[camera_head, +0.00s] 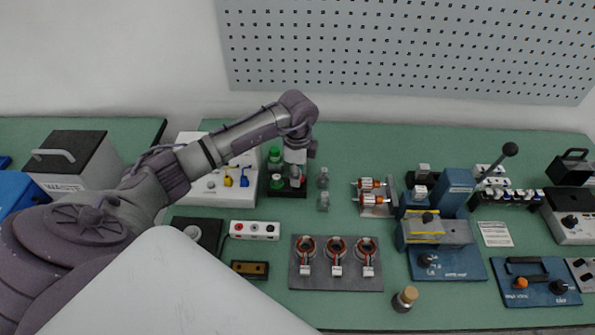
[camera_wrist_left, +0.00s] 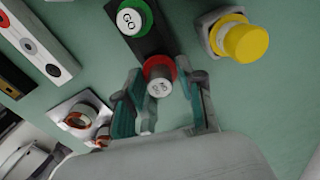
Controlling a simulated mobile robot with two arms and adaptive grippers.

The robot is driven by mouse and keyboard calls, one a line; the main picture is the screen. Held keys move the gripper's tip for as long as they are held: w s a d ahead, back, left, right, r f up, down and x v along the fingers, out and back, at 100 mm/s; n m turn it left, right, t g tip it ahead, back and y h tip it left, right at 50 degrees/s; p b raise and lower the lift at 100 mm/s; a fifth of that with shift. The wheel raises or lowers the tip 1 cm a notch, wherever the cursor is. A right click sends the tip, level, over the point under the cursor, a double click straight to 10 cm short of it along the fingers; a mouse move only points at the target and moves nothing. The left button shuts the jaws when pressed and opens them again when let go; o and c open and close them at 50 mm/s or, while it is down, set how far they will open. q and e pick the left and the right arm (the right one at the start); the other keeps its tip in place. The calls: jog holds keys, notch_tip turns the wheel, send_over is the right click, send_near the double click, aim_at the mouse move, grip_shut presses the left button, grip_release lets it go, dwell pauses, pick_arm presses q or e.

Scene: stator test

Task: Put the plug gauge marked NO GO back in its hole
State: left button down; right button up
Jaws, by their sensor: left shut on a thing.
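The NO GO plug gauge has a white top and red collar (camera_wrist_left: 160,78). In the left wrist view it stands between the fingers of my left gripper (camera_wrist_left: 165,98), which is shut on it. It is at the right end of the black gauge stand (camera_head: 290,193), which also shows in the wrist view (camera_wrist_left: 150,45). The GO gauge with a green collar (camera_wrist_left: 131,18) stands in the other end. The fingers and gauge hide the NO GO hole, so I cannot tell how deep the gauge sits. My right gripper is not in view.
A yellow cylinder on a grey square base (camera_wrist_left: 245,42) is close to the stand. A white button box (camera_head: 255,230) and a dark plate with 3 stators (camera_head: 337,283) lie nearer the front. Bare green bench (camera_head: 330,220) lies right of the stand.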

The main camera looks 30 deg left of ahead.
pick_arm(q)
jog(key=shift+f, duration=0.45)
dwell(0.7)
jog(key=shift+f+b, duration=0.35)
jog(key=shift+f, duration=0.05)
jog(key=shift+f, duration=0.15)
jog(key=shift+f, duration=0.3)
jog(key=c, duration=0.6)
grip_release()
jog(key=shift+c, duration=0.2)
